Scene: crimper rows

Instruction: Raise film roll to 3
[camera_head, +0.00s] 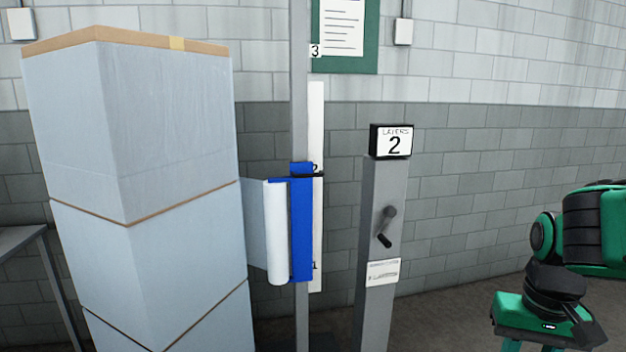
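The white film roll (276,232) stands upright in a blue carriage (301,222) on a grey mast (299,110). A white scale strip (316,130) beside the mast carries the marks 1, 2 and 3. The black pointer (308,175) at the carriage's top is just below the 2 mark. A grey post (381,230) to the right bears a sign (392,141) reading "LAYERS 2".
A tall stack of film-wrapped boxes (140,130) stands at the left, close to the roll, with film reaching from the roll toward it. A grey table (20,240) is at the far left. The floor right of the post looks clear.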

